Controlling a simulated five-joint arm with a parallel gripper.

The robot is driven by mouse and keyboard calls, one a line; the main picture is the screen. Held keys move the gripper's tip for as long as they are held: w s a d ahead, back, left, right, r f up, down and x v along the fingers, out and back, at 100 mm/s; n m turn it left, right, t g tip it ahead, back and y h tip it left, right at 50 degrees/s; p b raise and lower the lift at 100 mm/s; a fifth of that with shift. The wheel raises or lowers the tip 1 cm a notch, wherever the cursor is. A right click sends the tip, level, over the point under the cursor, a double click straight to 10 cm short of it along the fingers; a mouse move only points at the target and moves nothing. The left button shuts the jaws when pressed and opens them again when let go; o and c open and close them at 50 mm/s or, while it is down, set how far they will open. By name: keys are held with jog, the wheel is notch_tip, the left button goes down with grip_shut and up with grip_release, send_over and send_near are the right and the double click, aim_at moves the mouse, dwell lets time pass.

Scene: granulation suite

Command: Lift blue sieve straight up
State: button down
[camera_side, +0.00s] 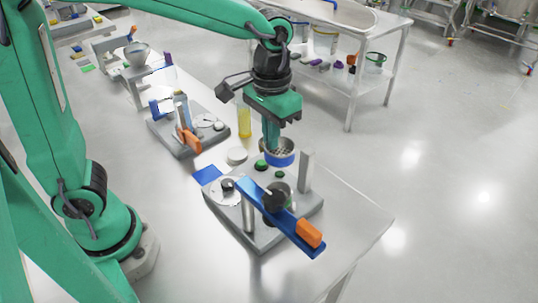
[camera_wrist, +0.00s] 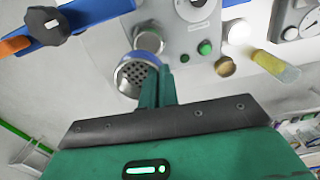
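The blue sieve (camera_side: 281,158) is a short round cup with a blue outer band and a perforated metal floor. In the wrist view the sieve (camera_wrist: 131,76) shows its holes from above, left of my fingers. My gripper (camera_side: 271,143) points down at the sieve's left side in the side view. In the wrist view the two fingers of my gripper (camera_wrist: 158,82) are close together at the sieve's right wall and look closed on it. The fingers hide part of the wall. I cannot tell whether the sieve's underside touches anything.
A grey fixture (camera_side: 268,238) with a blue orange-ended lever (camera_side: 275,215) and an upright metal post (camera_side: 306,172) stands just in front. A white disc (camera_side: 237,155), a yellow cylinder (camera_side: 244,122) and a blue pad (camera_side: 207,174) are nearby. Another fixture (camera_side: 185,130) stands farther left.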

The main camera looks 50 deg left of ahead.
jog(key=shift+r, duration=0.75)
jog(key=shift+r, duration=0.35)
jog(key=shift+r, duration=0.4)
jog(key=shift+a+f, duration=0.1)
dwell(0.3)
